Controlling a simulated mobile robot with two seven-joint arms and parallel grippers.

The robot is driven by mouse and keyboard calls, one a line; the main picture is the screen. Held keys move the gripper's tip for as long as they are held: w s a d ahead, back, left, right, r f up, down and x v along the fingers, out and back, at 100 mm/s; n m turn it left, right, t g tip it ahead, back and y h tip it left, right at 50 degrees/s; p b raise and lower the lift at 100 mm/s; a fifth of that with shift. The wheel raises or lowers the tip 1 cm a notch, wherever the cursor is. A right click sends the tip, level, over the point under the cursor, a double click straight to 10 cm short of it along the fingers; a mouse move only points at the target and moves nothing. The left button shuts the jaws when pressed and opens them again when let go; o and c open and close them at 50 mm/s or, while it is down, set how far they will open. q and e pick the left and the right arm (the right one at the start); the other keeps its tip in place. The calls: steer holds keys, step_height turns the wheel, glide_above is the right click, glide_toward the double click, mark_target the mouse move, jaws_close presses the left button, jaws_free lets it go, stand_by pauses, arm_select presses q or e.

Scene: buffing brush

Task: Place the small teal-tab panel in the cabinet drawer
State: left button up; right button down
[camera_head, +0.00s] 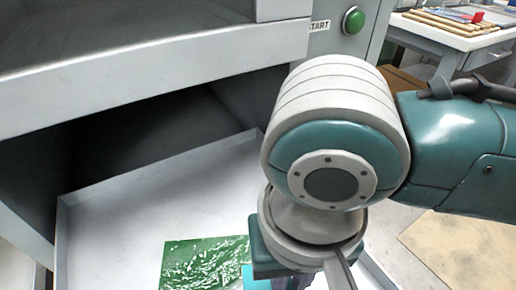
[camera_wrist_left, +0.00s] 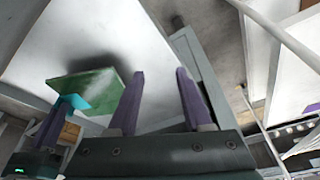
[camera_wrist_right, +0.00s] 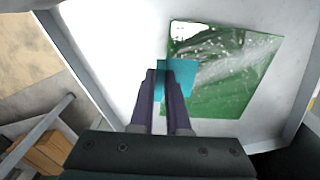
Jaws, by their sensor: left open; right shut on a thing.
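The small green panel (camera_head: 200,262) with a teal tab (camera_wrist_right: 177,78) is over the white floor of the open cabinet drawer (camera_head: 130,215). My right gripper (camera_wrist_right: 168,68) is shut on the teal tab; its fingers are mostly hidden behind my wrist in the head view. In the left wrist view, the panel (camera_wrist_left: 88,90) looks slightly apart from the drawer floor, with a dark shadow beside it. My left gripper (camera_wrist_left: 160,72) is open and empty, out of the head view, to the right of the panel in its own wrist view.
The grey cabinet body (camera_head: 150,75) overhangs the back of the drawer. A green start button (camera_head: 353,19) is on its front. Drawer walls (camera_wrist_right: 85,55) rise around the panel. A workbench (camera_head: 450,35) with brushes stands at the far right. Brown cardboard (camera_head: 465,250) lies on the floor.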

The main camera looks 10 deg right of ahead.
step_height(320, 180, down, 4)
steer(key=shift+r+b, duration=0.1)
steer(key=shift+b, duration=0.65)
steer(key=shift+r, duration=0.1)
steer(key=c, duration=1.4)
jaws_free()
steer(key=o, duration=0.5)
step_height(320, 180, up, 12)
steer(key=p, duration=0.5)
steer(key=shift+f, duration=0.25)
steer(key=shift+r, duration=0.3)
